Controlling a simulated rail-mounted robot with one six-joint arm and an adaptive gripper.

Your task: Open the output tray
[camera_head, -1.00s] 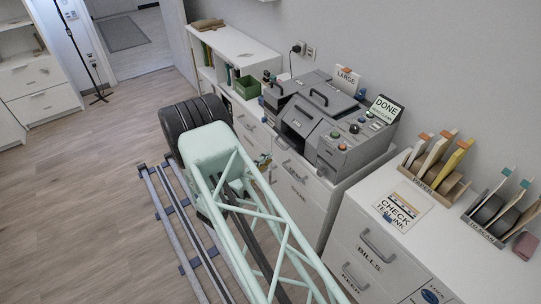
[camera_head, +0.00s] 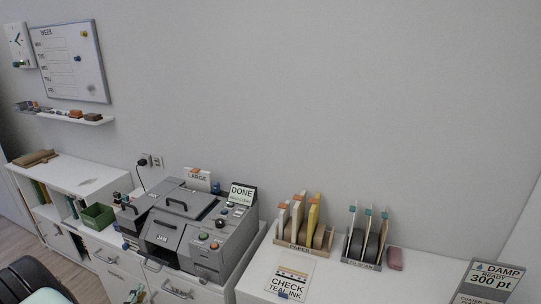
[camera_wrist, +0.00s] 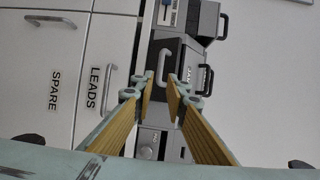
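The grey machine (camera_head: 215,258) stands on the white cabinets against the wall. Its front has a dark recess with a labelled grey panel (camera_head: 162,239); I cannot tell which part is the output tray. The handle appears in line with the gap, not gripped. In the head view, only small teal parts of my gripper show near the bottom edge.
White drawers marked SPARE and LEADS (camera_wrist: 102,85) lie left in the wrist view. The paper rack (camera_head: 290,245) and scan rack (camera_head: 362,258) stand right.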

